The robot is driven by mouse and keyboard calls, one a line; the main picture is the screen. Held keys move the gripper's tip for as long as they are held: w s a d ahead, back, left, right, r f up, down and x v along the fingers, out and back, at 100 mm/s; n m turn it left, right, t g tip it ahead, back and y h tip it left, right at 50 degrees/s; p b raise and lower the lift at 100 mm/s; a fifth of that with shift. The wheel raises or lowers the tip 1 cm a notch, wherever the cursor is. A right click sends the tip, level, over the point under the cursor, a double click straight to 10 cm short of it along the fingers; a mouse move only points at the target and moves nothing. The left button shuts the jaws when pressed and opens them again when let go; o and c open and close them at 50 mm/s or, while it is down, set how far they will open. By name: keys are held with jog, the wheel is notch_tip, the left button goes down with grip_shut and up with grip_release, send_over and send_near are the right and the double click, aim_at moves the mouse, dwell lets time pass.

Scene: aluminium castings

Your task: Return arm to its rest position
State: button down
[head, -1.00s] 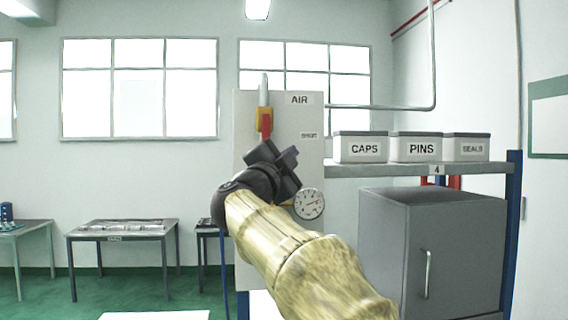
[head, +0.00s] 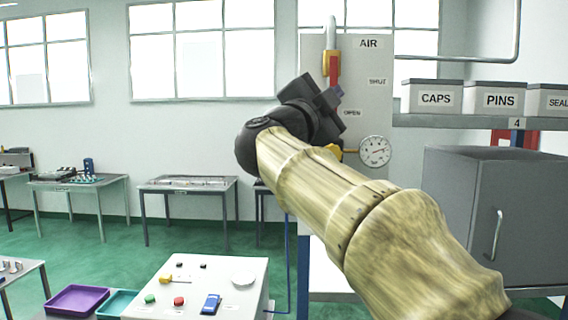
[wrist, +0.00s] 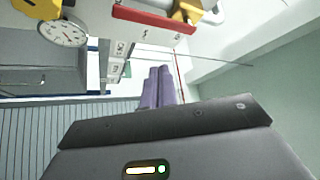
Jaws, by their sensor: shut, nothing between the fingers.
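My arm reaches up from the lower right of the head view, with mottled yellow links and a dark wrist. My gripper (head: 328,100) is at its end, dark, in front of the pale AIR panel (head: 383,105) and just below the red valve handle (head: 333,68). In the wrist view, my gripper's two purple-grey fingers (wrist: 158,88) lie together with nothing between them. The red handle (wrist: 155,17) crosses the top of that view, apart from the fingertips. I cannot tell the exact gap to the panel in the head view.
A round gauge (head: 375,151) is on the panel. A shelf (head: 460,122) with labelled bins and a grey cabinet (head: 470,215) stand right. A control console (head: 190,285) with buttons is low in front. Purple (head: 76,301) and teal (head: 118,304) trays are at lower left; tables stand behind.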

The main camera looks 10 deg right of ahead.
jog(key=w+a+f+n+t+y, duration=0.2)
jog(key=w+a+f+n+y, duration=0.1)
jog(key=w+f+n+y, duration=0.25)
jog(key=w+a+f+n+t+y, duration=0.2)
jog(key=f+n+y, duration=0.3)
jog(key=f+n, duration=0.3)
notch_tip(320, 180, down, 22)
jog(key=s+a+n+g+y+b, duration=0.1)
jog(key=a+n+g+y, duration=0.1)
jog(key=n+g+y, duration=0.3)
jog(key=s+d+f+n+g, duration=0.1)
jog(key=s+f+g, duration=0.5)
jog(key=s+f, duration=0.6)
jog(key=s+d+f+n+g+b, duration=0.1)
jog(key=s+d+f+g, duration=0.3)
jog(key=s+f, duration=0.8)
notch_tip(320, 180, down, 4)
jog(key=g, duration=0.2)
jog(key=shift+s+d+r+g, duration=0.25)
jog(key=shift+s+g, duration=0.05)
jog(key=shift+w+n, duration=0.1)
jog(key=shift+n, duration=0.15)
